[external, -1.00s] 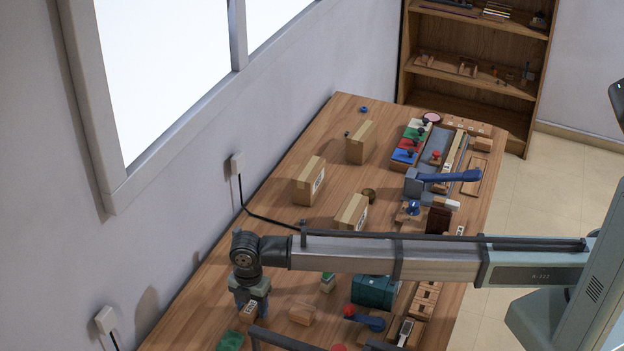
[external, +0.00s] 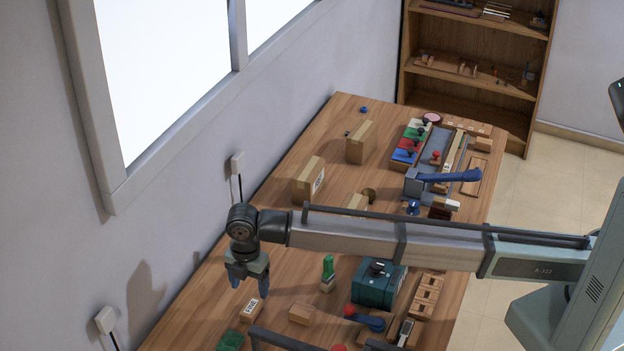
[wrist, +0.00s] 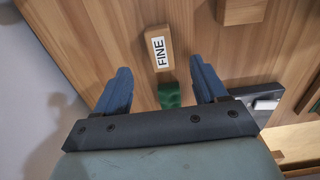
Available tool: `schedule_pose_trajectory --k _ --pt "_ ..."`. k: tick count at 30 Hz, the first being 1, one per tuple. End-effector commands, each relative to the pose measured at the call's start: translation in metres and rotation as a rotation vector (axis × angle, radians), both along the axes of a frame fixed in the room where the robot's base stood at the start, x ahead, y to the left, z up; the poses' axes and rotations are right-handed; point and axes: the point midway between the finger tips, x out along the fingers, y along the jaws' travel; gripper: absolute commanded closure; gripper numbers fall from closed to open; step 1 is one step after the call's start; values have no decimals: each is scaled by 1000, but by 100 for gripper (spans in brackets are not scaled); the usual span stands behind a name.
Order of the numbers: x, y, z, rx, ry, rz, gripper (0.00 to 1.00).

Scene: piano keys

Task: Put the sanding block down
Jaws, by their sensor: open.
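The sanding block (external: 251,309) is a small tan wooden block with a white label on one face. It lies on the wooden table near its left edge. In the wrist view the block (wrist: 158,48) shows its label reading "FINE". My gripper (external: 250,284) is above the block and apart from it, with its fingers pointing down. In the wrist view my gripper (wrist: 161,68) has its two blue fingers wide apart with nothing held between them.
A green object (external: 230,341) lies close in front of the block. A plain wooden block (external: 301,314) is to its right. A green-topped piece (external: 328,273) and a teal box (external: 379,285) stand farther right. Cardboard-coloured boxes (external: 308,180) stand farther back.

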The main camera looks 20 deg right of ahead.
Motion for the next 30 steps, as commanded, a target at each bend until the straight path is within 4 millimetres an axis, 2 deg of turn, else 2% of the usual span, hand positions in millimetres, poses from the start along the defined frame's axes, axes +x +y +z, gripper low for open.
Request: schedule_pose_trajectory --k 3,9,30 --pt "0 1 18 1 -1 0 28" --pt "0 0 36 0 0 0 28" --pt "0 0 40 0 0 0 28"
